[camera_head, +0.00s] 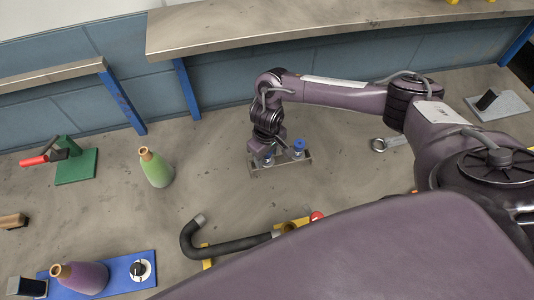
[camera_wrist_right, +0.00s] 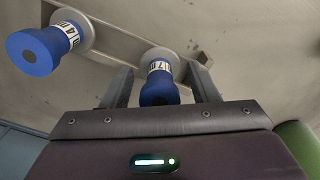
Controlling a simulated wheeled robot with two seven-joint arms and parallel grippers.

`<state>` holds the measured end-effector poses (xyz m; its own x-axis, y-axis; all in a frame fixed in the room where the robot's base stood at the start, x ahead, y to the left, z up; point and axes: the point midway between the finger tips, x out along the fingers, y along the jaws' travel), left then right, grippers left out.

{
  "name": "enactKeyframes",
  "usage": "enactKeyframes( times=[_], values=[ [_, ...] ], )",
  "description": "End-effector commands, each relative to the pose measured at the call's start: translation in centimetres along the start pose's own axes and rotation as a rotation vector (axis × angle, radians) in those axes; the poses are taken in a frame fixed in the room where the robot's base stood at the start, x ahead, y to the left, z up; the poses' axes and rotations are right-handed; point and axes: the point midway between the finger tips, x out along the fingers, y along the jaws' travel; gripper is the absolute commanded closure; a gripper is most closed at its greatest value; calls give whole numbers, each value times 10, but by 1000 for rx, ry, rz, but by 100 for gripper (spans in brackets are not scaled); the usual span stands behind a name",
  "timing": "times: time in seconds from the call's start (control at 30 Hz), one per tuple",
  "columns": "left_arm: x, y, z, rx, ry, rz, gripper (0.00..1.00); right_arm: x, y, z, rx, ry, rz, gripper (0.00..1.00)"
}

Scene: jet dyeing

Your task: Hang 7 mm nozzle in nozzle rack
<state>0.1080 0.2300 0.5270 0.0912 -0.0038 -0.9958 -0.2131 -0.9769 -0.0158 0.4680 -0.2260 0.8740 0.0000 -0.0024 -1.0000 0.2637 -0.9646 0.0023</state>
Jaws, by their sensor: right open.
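The nozzle rack (camera_head: 283,166), a small grey metal bar, stands on the worktop in the head view. It also shows in the wrist view (camera_wrist_right: 115,42). A blue nozzle marked 7 (camera_wrist_right: 160,86) sits at the rack. My right gripper (camera_wrist_right: 162,82) is open, with one finger on each side of this nozzle; I cannot tell whether they touch it. The other blue nozzle (camera_wrist_right: 38,50), with a label that seems to include a 4, sits at the rack to the left. In the head view, that nozzle (camera_head: 298,147) is right of my gripper (camera_head: 263,155). My left gripper is not in view.
A green bottle (camera_head: 156,168) stands left of the rack. A black bent hose (camera_head: 225,249) lies in front. A metal ring tool (camera_head: 393,143) lies to the right. A purple bottle (camera_head: 85,277) and a black knob (camera_head: 139,269) are on a blue board. A raised shelf (camera_head: 210,30) runs behind.

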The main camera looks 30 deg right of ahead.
Motion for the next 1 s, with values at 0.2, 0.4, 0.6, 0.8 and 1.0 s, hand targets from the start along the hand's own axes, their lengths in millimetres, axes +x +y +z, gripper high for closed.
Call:
enactKeyframes(
  times=[0.2, 0.4, 0.6, 0.8, 1.0],
  values=[
    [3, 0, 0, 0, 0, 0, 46, -22, 0, -1, -1, 3, -1, 46],
    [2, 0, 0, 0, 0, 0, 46, -60, 0, -1, -2, 5, 2, 46],
    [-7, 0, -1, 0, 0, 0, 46, -78, 0, 0, -1, 1, 1, 46],
    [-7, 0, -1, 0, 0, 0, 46, -78, 0, 0, 0, 1, 0, 46],
    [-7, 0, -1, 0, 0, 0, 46, -78, 0, 0, 0, 1, 0, 46]
  ],
)
